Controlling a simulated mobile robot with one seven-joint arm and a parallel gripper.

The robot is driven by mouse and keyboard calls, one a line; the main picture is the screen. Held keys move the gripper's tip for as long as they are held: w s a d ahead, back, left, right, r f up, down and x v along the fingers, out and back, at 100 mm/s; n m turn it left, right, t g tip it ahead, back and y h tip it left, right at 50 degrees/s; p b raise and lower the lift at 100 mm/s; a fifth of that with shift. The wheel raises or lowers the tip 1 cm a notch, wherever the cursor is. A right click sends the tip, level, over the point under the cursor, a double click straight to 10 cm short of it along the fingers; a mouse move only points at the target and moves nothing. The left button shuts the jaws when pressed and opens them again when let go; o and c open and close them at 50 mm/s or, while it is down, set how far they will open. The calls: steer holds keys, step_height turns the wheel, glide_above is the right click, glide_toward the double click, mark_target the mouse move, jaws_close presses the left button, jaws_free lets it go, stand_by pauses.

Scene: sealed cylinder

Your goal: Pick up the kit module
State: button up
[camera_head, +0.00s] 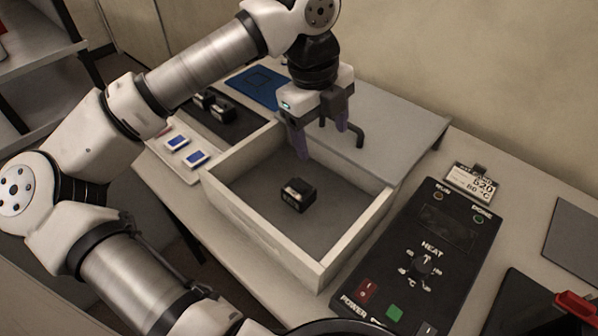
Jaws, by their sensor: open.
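A small black module with a pale top patch (298,196), which I take to be the kit module, sits on the grey floor of an open cream box (257,240). It lies near the middle of the box, clear of the walls. My gripper (322,142) is open and empty, pointing down over the back part of the box. It is above and behind the module and apart from it. Two similar black modules (213,105) stand on a dark surface at the back left, behind the box.
The box walls surround the module. A black heater panel (425,260) with knob and buttons stands right of the box, with a display card (470,183) behind it. Two blue-and-white items (187,150) lie left. A blue mat (255,86) and a grey lid-like plate (405,125) are behind.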

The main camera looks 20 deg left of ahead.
steer(key=a+f+n+g+y, duration=0.1)
steer(key=a+f+n+y, duration=0.1)
steer(key=a, duration=0.2)
steer(key=p, duration=0.1)
glide_above(299, 183)
step_height(299, 183, down, 7)
steer(key=shift+r, duration=0.15)
steer(key=shift+f+p, duration=1.1)
steer(key=shift+f, duration=2.05)
steer(key=c, duration=1.1)
